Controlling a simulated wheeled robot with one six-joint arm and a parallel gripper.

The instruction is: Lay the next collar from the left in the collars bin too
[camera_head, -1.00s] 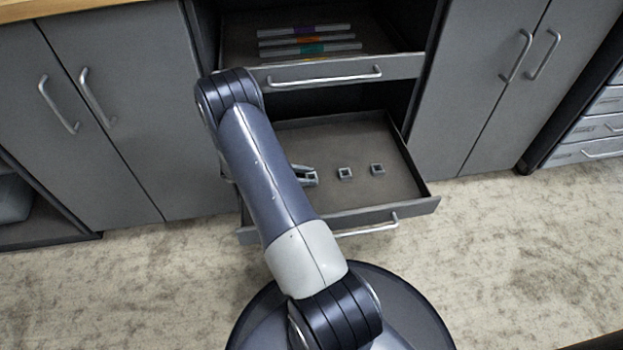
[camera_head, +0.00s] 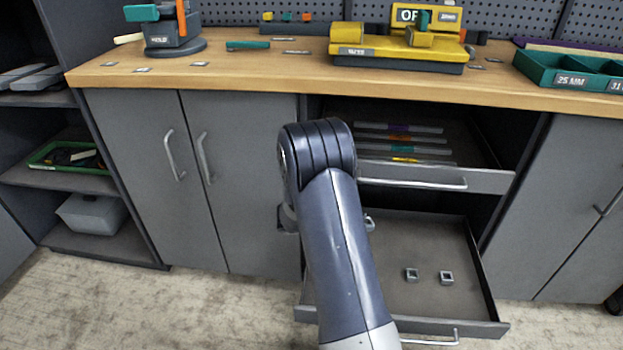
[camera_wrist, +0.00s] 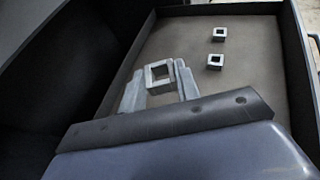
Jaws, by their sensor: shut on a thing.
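My gripper (camera_wrist: 158,80) is shut on a grey square collar (camera_wrist: 160,90), an open ring between the two fingers in the wrist view. In the head view my arm hides most of the gripper; a small part of the gripper end shows beside the arm, over the left of the open lower drawer (camera_head: 432,234). Two more collars lie apart on the drawer floor: one (camera_head: 412,275) and, to its right, another (camera_head: 446,278). They also show in the wrist view, beyond the gripper. I cannot make out a bin marked for collars.
An upper drawer (camera_head: 425,175) with several flat coloured-marked strips is open above the lower one. The bench top (camera_head: 280,68) carries a yellow fixture (camera_head: 400,48) and a green compartment tray (camera_head: 560,72) at right. A green tray (camera_head: 70,158) and grey bin (camera_head: 92,213) stand on left shelves.

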